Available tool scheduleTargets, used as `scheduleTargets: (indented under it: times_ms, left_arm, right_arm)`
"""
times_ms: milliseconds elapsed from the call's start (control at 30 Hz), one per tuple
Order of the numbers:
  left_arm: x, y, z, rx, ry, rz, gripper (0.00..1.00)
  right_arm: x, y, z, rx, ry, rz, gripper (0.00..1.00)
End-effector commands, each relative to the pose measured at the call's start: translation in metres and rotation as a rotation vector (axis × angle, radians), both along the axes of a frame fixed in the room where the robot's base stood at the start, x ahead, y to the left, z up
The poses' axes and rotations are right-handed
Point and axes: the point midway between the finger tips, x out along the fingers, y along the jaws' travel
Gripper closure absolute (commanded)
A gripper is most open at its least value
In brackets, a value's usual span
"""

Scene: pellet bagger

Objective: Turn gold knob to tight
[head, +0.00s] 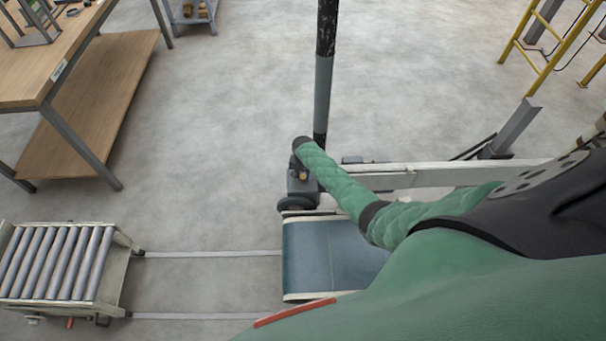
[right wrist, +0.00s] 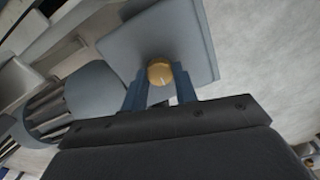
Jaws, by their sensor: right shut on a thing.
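The gold knob (right wrist: 159,74) is a small round brass cap with a pale mark line on its face, set against a flat grey plate (right wrist: 176,40) in the right wrist view. My right gripper (right wrist: 159,83) has its two blue fingers on either side of the knob and is shut on it. In the head view the right gripper (head: 297,165) reaches the grey housing (head: 303,185) at the end of the conveyor. My left gripper is not in view.
The blue conveyor belt (head: 325,256) lies just below the housing, and a dark upright post (head: 324,75) stands behind it. A ribbed grey motor (right wrist: 85,92) sits beside the plate.

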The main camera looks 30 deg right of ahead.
Motion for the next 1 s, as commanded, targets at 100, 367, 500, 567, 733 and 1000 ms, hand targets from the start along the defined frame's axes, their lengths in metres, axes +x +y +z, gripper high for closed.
scheduleTargets:
  times_ms: [100, 367, 500, 567, 733, 1000]
  left_arm:
    - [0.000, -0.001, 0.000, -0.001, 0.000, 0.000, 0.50]
    - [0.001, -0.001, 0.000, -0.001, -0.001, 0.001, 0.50]
    - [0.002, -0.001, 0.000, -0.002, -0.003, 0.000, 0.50]
    - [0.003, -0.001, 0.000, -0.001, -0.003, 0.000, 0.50]
    - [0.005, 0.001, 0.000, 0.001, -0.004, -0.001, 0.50]
    - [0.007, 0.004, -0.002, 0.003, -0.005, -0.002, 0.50]
  right_arm:
    - [0.002, 0.000, 0.001, 0.000, -0.003, -0.004, 0.94]
    - [0.002, 0.000, 0.001, 0.000, -0.003, -0.004, 0.94]
    - [0.001, 0.000, 0.001, 0.000, -0.002, -0.003, 0.50]
    - [0.001, 0.000, 0.001, 0.000, -0.001, -0.003, 0.50]
    - [0.001, 0.000, 0.001, 0.000, -0.001, -0.003, 0.50]
    - [0.000, -0.001, 0.014, 0.000, -0.002, -0.002, 0.50]
